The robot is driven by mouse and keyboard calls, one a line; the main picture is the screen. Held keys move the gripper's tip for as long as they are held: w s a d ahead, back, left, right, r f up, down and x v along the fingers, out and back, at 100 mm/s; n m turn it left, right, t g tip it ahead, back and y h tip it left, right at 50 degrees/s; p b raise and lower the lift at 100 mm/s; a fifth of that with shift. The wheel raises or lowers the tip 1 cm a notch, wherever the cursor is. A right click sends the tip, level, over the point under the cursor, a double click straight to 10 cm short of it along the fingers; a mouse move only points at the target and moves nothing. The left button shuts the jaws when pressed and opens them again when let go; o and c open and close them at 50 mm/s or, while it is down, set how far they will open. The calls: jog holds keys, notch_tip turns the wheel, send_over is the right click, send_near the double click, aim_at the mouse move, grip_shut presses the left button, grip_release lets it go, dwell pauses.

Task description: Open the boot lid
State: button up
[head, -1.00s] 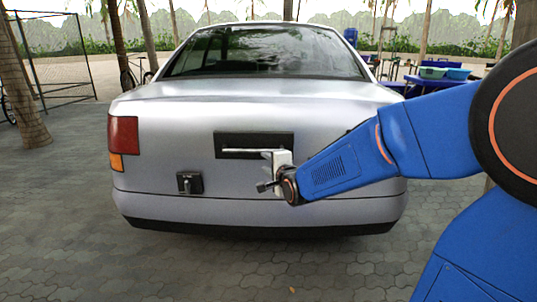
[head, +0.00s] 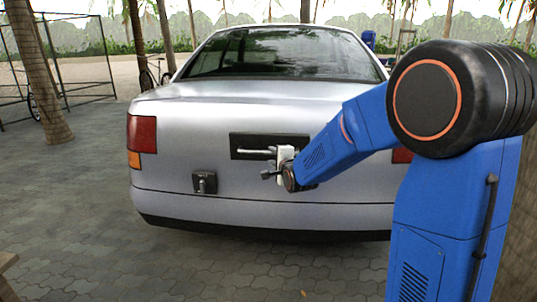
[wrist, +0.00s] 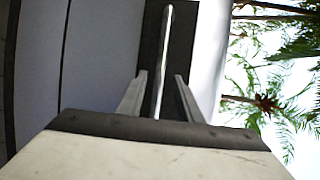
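The silver car's boot lid (head: 270,105) is down, flush with the body. A horizontal metal bar handle (head: 254,151) stands out from a black plate (head: 268,141) on the car's rear face. A small black latch block with a grey lever (head: 204,183) sits lower left. My gripper (head: 272,154) is at the right end of the bar. In the wrist view the bar (wrist: 166,50) runs between the two fingers of my gripper (wrist: 160,85), with a gap on both sides. The fingers are open around it. My arm hides the right part of the rear.
Paved ground (head: 90,220) is free to the left of the car and in front of it. A palm trunk (head: 40,80) and a metal frame (head: 85,65) stand at the far left. A brown edge (head: 8,262) shows at the lower left.

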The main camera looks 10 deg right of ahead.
aim_at(269, 153)
jog(key=shift+w+a+f, duration=0.1)
jog(key=shift+w+f, duration=0.1)
jog(key=shift+w, duration=0.8)
jog(key=shift+w+a+f, duration=0.1)
jog(key=shift+w+f, duration=0.05)
jog(key=shift+w, duration=0.85)
jog(key=shift+w+a+f, duration=0.1)
jog(key=shift+w+f, duration=0.1)
jog(key=shift+w, duration=0.8)
grip_shut()
